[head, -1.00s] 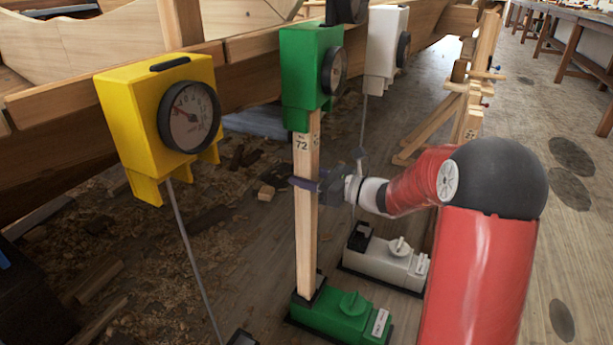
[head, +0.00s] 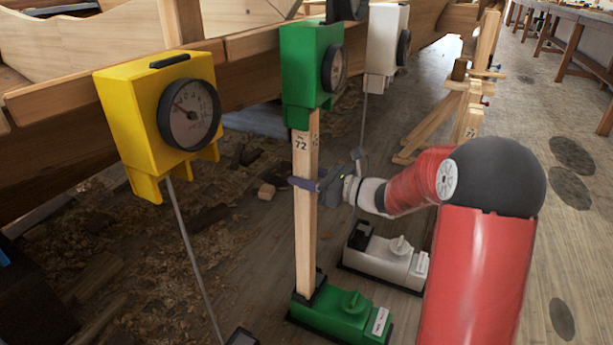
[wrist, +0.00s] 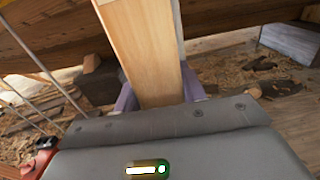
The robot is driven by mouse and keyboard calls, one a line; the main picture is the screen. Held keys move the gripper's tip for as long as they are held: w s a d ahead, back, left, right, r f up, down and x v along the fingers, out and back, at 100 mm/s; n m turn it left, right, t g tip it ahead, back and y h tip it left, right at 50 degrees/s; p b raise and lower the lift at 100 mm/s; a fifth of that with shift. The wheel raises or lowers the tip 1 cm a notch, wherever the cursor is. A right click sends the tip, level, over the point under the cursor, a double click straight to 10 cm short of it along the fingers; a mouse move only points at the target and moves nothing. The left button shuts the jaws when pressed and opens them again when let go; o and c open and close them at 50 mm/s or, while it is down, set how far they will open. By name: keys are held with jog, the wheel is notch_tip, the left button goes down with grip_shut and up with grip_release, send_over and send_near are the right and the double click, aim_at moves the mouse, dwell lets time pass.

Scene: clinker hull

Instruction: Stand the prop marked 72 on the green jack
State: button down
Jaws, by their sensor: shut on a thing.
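The prop marked 72 (head: 305,220) is a pale square timber, standing about upright in the head view. Its foot is at the black socket of the green jack (head: 342,312) on the floor; I cannot tell how fully it is seated. Its top meets the underside of the green gauge box (head: 304,65); whether they touch is unclear. My gripper (head: 308,185) is shut on the prop at mid height. In the wrist view the prop (wrist: 140,50) rises between the purple fingers (wrist: 160,97).
A white jack (head: 385,257) stands just behind the green one. A yellow gauge box (head: 150,115) with a cable hangs at left, a white one (head: 383,45) at right. The wooden hull (head: 245,45) runs overhead. Wood shavings (head: 130,225) and offcuts cover the floor at left.

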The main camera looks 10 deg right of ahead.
jog(key=c, duration=0.7)
grip_release()
jog(key=shift+c, duration=0.2)
jog(key=shift+f, duration=0.1)
jog(key=v, duration=0.7)
jog(key=shift+s+d, duration=0.25)
jog(key=shift+d, duration=0.05)
jog(key=shift+d+p, duration=0.15)
jog(key=shift+p, duration=0.15)
jog(key=shift+p+v, duration=0.5)
jog(key=shift+v, duration=1.85)
jog(key=shift+s+d, duration=0.1)
jog(key=shift+s, duration=0.05)
